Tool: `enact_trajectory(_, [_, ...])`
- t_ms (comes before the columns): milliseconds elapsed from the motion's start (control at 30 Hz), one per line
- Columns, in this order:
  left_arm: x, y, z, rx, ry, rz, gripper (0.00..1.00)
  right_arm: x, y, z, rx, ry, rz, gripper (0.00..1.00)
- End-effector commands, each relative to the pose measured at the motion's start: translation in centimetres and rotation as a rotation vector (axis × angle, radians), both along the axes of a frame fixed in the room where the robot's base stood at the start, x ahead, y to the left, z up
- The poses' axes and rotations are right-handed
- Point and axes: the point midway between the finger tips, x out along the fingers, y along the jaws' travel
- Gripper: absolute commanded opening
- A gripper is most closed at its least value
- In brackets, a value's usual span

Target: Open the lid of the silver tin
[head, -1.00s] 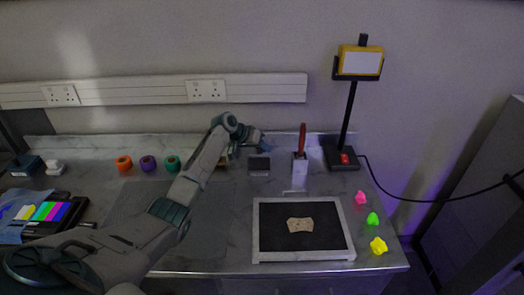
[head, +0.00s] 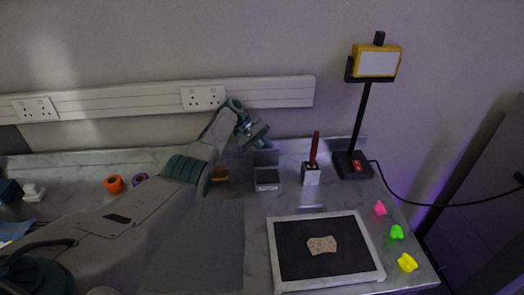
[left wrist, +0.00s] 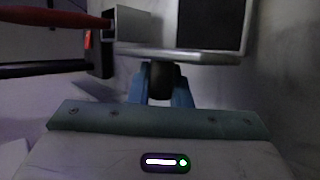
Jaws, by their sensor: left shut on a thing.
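My left gripper (head: 257,139) is at the top edge of the lid, reaching from behind and above. The exact contact is partly hidden by the fingers. My right gripper is not in view.
The brush holder (head: 312,176) with a red handle stands close right of the tin. A lamp (head: 360,115) is farther right. A framed black tray (head: 290,268) lies in front. Orange (head: 114,183) and purple tape rolls are left, partly behind my arm.

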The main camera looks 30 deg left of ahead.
Motion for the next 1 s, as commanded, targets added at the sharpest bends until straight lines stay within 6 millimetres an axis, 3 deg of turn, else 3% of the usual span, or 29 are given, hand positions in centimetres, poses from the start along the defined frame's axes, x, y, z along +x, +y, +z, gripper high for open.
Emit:
enact_trajectory(233, [-0.2,-0.5,-0.5,-0.040,0.065,0.003,0.00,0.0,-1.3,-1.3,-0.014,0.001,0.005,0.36])
enact_trajectory(767, [-0.2,-0.6,-0.4,-0.050,0.082,0.003,0.00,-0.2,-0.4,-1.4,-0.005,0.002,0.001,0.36])
enact_trajectory(800, [-0.2,-0.6,-0.4,-0.049,0.082,0.004,0.25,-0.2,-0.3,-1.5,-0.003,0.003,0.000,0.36])
enact_trajectory(867, [-0.2,-0.6,-0.4,-0.049,0.082,0.002,0.37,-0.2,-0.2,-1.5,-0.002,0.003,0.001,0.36])
enact_trajectory(1000, [-0.2,-0.6,-0.3,-0.049,0.082,0.002,0.39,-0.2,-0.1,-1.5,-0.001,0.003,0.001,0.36])
